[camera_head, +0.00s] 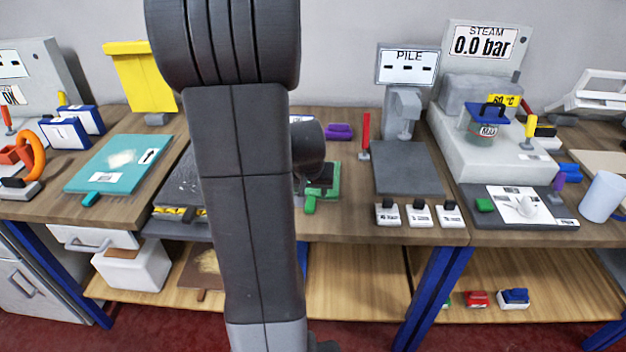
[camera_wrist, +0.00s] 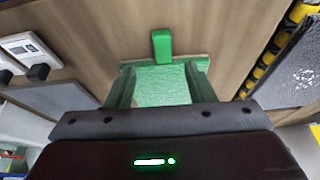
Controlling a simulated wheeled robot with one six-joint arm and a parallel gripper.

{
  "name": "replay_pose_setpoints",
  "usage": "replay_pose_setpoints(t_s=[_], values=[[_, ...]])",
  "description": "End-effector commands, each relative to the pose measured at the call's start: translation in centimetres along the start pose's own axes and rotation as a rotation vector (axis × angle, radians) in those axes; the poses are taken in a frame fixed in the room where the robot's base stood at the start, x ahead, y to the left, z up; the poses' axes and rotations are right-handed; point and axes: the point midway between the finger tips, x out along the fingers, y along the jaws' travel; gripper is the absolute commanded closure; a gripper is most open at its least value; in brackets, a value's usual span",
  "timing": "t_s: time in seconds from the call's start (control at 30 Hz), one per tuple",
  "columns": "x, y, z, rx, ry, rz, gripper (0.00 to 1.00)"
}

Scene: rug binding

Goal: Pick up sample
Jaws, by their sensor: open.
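A green piece with a pale, textured face (camera_wrist: 160,88) and a bright green tab (camera_wrist: 161,45) lies on the wooden bench in the wrist view; it looks like the sample. My open gripper (camera_wrist: 160,72) is over it, with one finger at each side of the textured face. I cannot tell whether the fingers touch it. In the head view, the green piece (camera_head: 331,185) is partly hidden behind my arm, with its tab (camera_head: 310,203) towards the front. My gripper's fingers are not clear there.
A dark grey plate (camera_head: 407,168) with a PILE display (camera_head: 407,65) stands to the right, with white labelled blocks (camera_head: 420,216) in front. A red upright handle (camera_head: 366,133) is close by. A teal board (camera_head: 118,163) lies left. The steam unit (camera_head: 490,135) stands further right.

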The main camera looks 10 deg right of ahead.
Motion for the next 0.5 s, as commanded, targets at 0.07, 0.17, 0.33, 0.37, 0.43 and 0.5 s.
replay_pose_setpoints(t_s=[0.07, 0.17, 0.33, 0.37, 0.43, 0.5], values=[[1.0, 0.0, 0.1, -0.001, -0.002, 0.001, 0.51], [1.6, 0.0, 0.0, -0.001, 0.000, 0.000, 0.51], [2.2, 0.0, -0.1, -0.001, -0.001, 0.000, 0.51], [2.4, -0.1, -0.1, -0.001, -0.002, 0.000, 0.51], [3.1, -0.2, -0.2, 0.000, -0.002, 0.000, 0.51], [3.9, -0.3, -0.4, -0.001, -0.003, 0.000, 0.51]])
